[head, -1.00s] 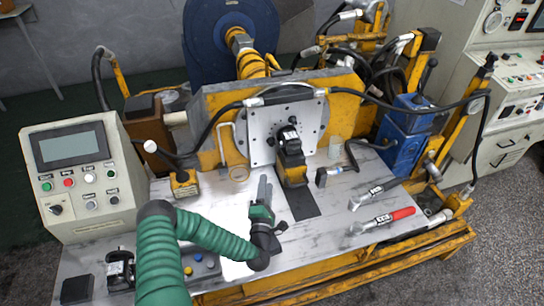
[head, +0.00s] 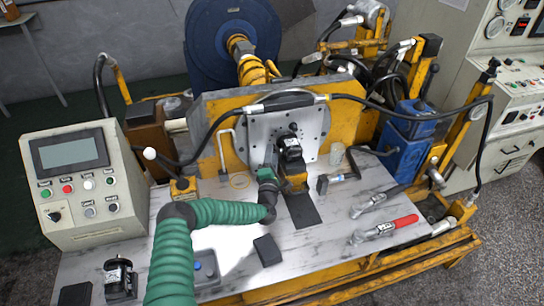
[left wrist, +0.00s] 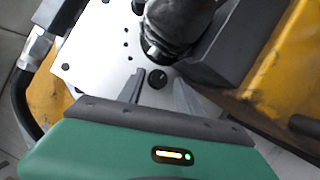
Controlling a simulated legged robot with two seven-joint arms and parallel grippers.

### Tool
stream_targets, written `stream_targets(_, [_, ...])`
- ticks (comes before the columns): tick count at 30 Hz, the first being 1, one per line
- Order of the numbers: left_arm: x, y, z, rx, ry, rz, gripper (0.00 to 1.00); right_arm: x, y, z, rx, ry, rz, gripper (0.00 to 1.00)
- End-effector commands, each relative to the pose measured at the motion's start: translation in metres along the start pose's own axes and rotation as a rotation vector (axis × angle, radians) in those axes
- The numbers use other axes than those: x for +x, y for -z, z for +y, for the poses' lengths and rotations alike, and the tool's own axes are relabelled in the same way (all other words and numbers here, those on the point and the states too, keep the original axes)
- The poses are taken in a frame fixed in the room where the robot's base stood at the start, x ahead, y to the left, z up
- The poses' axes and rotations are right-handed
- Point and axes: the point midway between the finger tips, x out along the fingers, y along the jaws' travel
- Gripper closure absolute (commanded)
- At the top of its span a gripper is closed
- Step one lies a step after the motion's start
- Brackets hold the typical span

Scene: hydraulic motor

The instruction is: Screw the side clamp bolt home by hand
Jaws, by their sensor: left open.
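The black motor (head: 289,147) sits against the grey mounting plate (head: 258,128), on a yellow bracket (head: 293,180). My left gripper (head: 271,160) is at the motor's left side, in front of the plate. In the left wrist view the two grey fingers (left wrist: 160,92) are apart. A small dark round bolt head or hole (left wrist: 157,79) shows between them on the plate. A silver bolt-like end (left wrist: 153,53) shows at the motor's (left wrist: 180,22) edge just beyond. I cannot tell which is the side clamp bolt; no contact is visible. The right gripper is not in view.
A dark block (head: 267,250) lies on the bench in front of the gripper. A hammer-like tool (head: 337,178) lies right of the motor. A black hose (head: 400,106) arches above the plate. A control box (head: 80,180) stands left.

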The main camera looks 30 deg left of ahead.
Motion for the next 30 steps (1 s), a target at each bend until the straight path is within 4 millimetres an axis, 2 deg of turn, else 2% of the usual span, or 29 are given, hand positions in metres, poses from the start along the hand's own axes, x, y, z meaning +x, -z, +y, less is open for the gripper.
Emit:
stream_targets(5, [0.0006, 0.0007, -0.0003, -0.001, 0.001, 0.000, 0.59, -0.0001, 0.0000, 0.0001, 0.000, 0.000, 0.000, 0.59])
stream_targets(6, [0.0006, 0.0011, -0.0004, -0.001, 0.001, 0.000, 0.61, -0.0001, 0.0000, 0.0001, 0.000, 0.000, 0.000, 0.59])
stream_targets(15, [0.0003, 0.0015, -0.0011, -0.001, 0.002, 0.001, 1.00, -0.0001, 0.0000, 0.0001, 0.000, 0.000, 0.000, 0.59])
stream_targets(30, [-0.0001, 0.0006, -0.0004, 0.054, 0.028, 0.000, 1.00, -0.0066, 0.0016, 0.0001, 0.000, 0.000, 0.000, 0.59])
